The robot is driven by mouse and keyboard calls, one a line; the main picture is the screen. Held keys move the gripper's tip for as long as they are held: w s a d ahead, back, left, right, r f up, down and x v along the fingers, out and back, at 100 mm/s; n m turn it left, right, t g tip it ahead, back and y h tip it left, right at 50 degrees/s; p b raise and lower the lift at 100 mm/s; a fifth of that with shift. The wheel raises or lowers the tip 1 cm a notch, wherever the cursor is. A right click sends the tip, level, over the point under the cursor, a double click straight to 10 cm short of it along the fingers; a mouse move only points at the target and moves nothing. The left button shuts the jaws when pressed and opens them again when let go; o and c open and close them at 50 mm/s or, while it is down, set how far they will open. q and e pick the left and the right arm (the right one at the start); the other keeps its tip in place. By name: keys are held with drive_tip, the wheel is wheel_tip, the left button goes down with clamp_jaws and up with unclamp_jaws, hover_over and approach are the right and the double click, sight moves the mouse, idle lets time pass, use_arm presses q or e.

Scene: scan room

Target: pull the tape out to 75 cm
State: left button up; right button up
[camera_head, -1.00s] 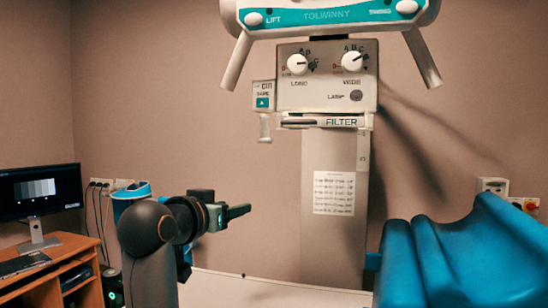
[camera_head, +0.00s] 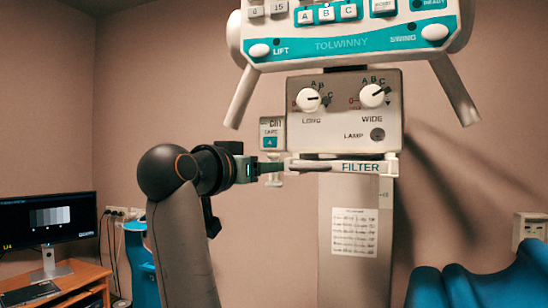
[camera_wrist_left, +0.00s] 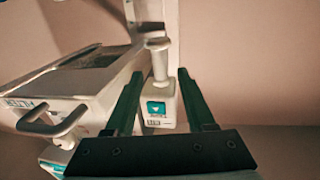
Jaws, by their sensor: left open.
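The tape unit (camera_head: 271,133) is a small white box marked with a teal window, on the left side of the grey tube housing. Its pale pull handle (camera_head: 274,181) hangs just below it. My left gripper (camera_head: 275,168) is at the handle in the head view, partly in front of it. In the left wrist view, the tape unit (camera_wrist_left: 158,108) and the handle (camera_wrist_left: 158,58) appear upside down. The open fingers of my left gripper (camera_wrist_left: 158,74) stand on either side, with gaps visible. I cannot read the tape window. My right gripper is not in view.
The housing (camera_head: 345,110) with two knobs and the filter rail (camera_head: 340,167) lie close right of the gripper. A column (camera_head: 354,270) stands below. A monitor (camera_head: 47,218) on a desk is at left, and blue covering (camera_head: 480,285) is at lower right.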

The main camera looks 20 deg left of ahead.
sight(274, 182)
use_arm(q)
drive_tip(key=shift+w+d+p, duration=0.2)
drive_tip(key=shift+w+p, duration=0.1)
drive_tip(key=shift+w, duration=0.8)
drive_tip(key=shift+w+d+p, duration=0.2)
drive_tip(key=shift+w+p, duration=0.05)
drive_tip(key=shift+w, duration=0.8)
drive_tip(key=shift+c, duration=0.2)
clamp_jaws()
